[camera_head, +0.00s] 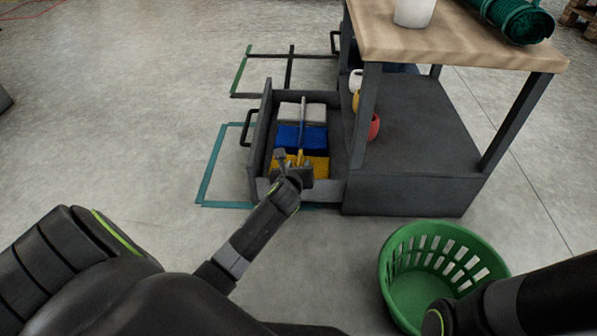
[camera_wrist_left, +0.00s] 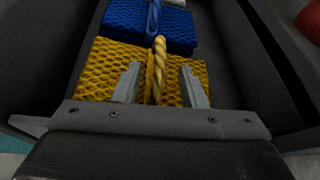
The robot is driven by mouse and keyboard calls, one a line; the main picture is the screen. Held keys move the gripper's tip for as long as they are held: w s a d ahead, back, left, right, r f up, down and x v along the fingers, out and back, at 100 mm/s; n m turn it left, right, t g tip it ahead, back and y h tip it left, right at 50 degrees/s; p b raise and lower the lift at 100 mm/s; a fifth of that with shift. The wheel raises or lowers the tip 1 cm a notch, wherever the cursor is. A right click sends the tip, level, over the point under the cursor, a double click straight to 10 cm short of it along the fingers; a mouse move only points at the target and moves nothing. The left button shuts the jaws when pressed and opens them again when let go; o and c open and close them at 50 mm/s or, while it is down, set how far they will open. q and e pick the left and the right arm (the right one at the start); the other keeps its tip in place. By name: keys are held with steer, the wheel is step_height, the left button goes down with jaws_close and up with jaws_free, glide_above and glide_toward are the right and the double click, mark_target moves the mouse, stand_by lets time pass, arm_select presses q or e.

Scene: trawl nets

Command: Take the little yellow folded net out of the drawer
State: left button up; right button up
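The yellow folded net (camera_head: 317,165) lies at the near end of the open drawer (camera_head: 261,140), with a twisted yellow cord standing up across its middle. In the left wrist view the yellow net (camera_wrist_left: 112,62) fills the space just beyond my left gripper (camera_wrist_left: 160,86). Its two grey fingers are apart, one on each side of the cord (camera_wrist_left: 159,60), with gaps between. In the head view my left gripper (camera_head: 293,165) is over the near end of the drawer. My right arm shows at the lower right; its fingers are out of view.
A blue folded net (camera_head: 288,137) and a whitish one (camera_head: 315,112) lie behind the yellow net in the drawer. The drawer walls are close on both sides. A wooden-topped workbench (camera_head: 450,45) stands to the right. A green basket (camera_head: 398,244) is on the floor at the lower right.

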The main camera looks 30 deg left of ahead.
arm_select(q)
steer(key=shift+c, duration=0.5)
jaws_close()
stand_by(0.8)
